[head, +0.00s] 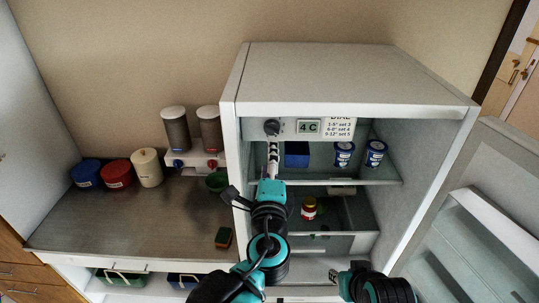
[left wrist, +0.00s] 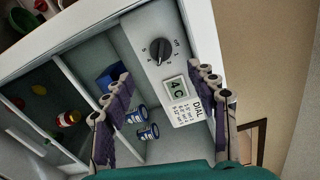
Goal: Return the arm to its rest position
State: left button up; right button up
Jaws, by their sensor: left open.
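My left gripper (head: 272,150) is in front of the open fridge's control panel, just below the dark dial (head: 272,127) in the head view. In the left wrist view, its purple-padded fingers (left wrist: 160,76) are spread wide with nothing between them. The dial (left wrist: 160,51) shows beyond the fingertips, apart from them. A display beside it reads 4 C (left wrist: 175,88). My right gripper (head: 337,276) shows low in the head view, in front of the fridge's lower part; its fingers are too small and partly hidden to judge.
The fridge (head: 350,80) holds a blue box (head: 297,154), two blue-and-white cans (head: 344,154) and a red jar (head: 309,208). Its open door (head: 480,225) stands at right.

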dwell(0.3)
pick_arm(q)
jog(key=s+a+f+n+g+y+b, duration=0.25)
jog(key=a+f+n+b, duration=0.45)
jog(key=f, duration=0.6)
jog(key=s+a+f+n+g+y+b, duration=0.1)
jog(key=s+a+f+n+g+b, duration=0.25)
jog(key=a+f+b, duration=0.6)
jog(key=s+f+n+g+h+b, duration=0.1)
jog(key=s+f+n+b, duration=0.3)
jog(key=f, duration=0.8)
jog(key=s+f+n+g+h+b, duration=0.2)
jog(key=s+f+n+g+b, duration=0.2)
jog(key=f, duration=0.9)
jog(key=shift+s+a+n+b, duration=0.45)
jog(key=shift+s+n, duration=0.3)
jog(key=shift+s, duration=0.45)
